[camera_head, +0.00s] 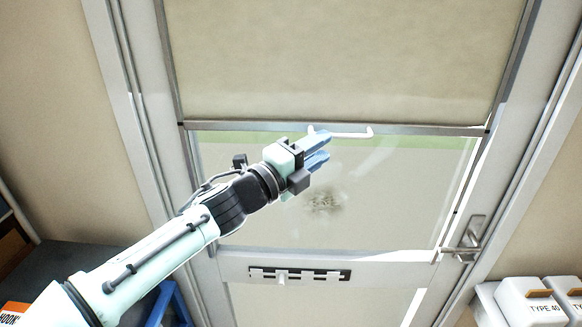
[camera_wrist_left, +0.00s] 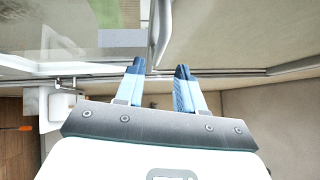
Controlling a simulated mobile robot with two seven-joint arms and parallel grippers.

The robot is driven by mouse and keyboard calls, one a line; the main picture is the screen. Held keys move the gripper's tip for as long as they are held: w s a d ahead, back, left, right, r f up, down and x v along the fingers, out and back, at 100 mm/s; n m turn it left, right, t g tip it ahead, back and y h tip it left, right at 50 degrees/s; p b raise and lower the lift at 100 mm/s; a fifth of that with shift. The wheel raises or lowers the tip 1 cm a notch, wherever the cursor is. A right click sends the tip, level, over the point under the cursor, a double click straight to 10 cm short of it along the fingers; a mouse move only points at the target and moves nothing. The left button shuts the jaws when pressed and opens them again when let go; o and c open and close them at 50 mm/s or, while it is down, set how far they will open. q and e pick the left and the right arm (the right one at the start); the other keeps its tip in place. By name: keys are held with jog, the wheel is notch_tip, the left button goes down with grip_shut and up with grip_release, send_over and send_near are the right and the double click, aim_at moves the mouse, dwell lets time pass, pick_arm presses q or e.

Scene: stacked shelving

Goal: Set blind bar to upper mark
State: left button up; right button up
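The beige blind (camera_head: 340,60) hangs in front of the door's window, with a grey bar (camera_head: 420,129) along its lower edge. A white U-shaped handle (camera_head: 350,135) sticks out from the bar near its middle. My left gripper (camera_head: 324,149) is at the handle's left end, and a finger overlaps it in the head view. In the left wrist view, my left gripper (camera_wrist_left: 159,68) has its fingers apart, with the handle (camera_wrist_left: 160,35) in line with the gap between the tips. I cannot tell whether they touch. I cannot make out an upper mark. My right gripper is out of view.
The door has a lever handle (camera_head: 468,240) at right and a slotted dark plate (camera_head: 300,274) with a white peg below the window. White boxes (camera_head: 535,302), one labelled TYPE 40, stand at lower right. A blue bin (camera_head: 168,305) and a dark surface are at lower left.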

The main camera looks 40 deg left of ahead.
pick_arm(q)
jog(key=v, duration=0.8)
